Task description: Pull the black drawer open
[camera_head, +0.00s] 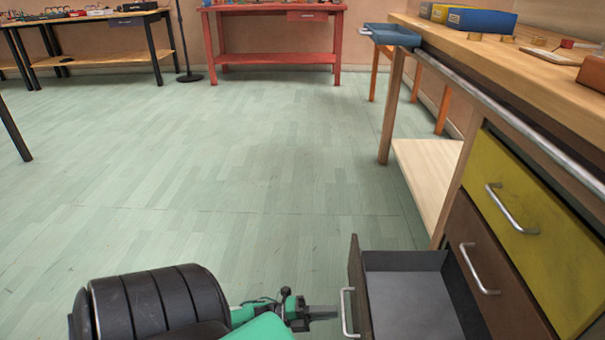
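The black drawer (356,290) is at the bottom of the workbench's drawer stack, in the lower right of the head view. It stands pulled out, and its empty grey inside shows. Its silver bar handle (346,312) is on the front, facing left. My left gripper (328,312) comes in from the left with its dark fingers pointing at the handle, the tips at or right beside it. I cannot tell whether the fingers are closed around the bar. My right gripper is not in view.
Above the black drawer are a shut brown drawer (481,262) and a shut yellow drawer (530,232). The wooden workbench (480,60) has a metal rail along its edge and a low shelf (425,175). A red table (275,58) stands at the back. The green floor (220,190) is clear.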

